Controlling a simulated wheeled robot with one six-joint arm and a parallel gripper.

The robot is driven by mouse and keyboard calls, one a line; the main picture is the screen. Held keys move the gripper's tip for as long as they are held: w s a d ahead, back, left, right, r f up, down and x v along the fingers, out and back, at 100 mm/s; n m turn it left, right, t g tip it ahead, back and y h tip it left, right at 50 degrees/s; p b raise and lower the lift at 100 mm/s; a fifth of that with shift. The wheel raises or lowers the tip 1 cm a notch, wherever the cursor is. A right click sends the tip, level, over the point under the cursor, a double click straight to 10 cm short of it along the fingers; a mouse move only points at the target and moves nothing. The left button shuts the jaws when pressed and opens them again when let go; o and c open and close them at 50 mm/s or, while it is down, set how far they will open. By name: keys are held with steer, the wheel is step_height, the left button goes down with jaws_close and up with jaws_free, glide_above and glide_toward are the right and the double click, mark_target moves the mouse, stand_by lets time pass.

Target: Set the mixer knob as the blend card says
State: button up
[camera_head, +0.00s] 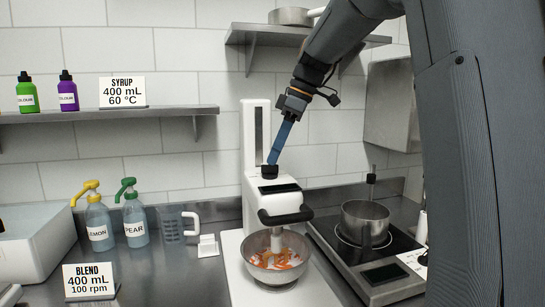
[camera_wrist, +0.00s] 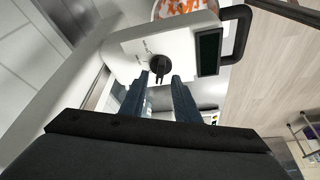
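The blend card (camera_head: 90,281) reads "BLEND 400 mL 100 rpm" and stands on the counter at the lower left. The white mixer (camera_head: 256,150) stands in the middle, with a steel bowl (camera_head: 248,262) under its head. Its black knob (camera_head: 269,171) is on top of the head; in the wrist view the knob (camera_wrist: 158,65) has small markings around it, too small to read. My gripper (camera_head: 272,160) points down at the knob. In the wrist view my gripper (camera_wrist: 161,78) has its fingers apart, one on either side of the knob's near part, with gaps showing. The mixer's display (camera_wrist: 208,52) looks dark.
The bowl holds orange and white pieces. A pot (camera_head: 365,222) sits on a hot plate (camera_head: 375,262) at the right. Pump bottles (camera_head: 99,222) and a clear jug (camera_head: 171,226) stand at the left. A shelf (camera_head: 110,114) above holds colour bottles and a syrup card (camera_head: 122,91).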

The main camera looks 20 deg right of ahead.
mark_target(270, 171)
steer(key=shift+x, duration=1.2)
jaws_close()
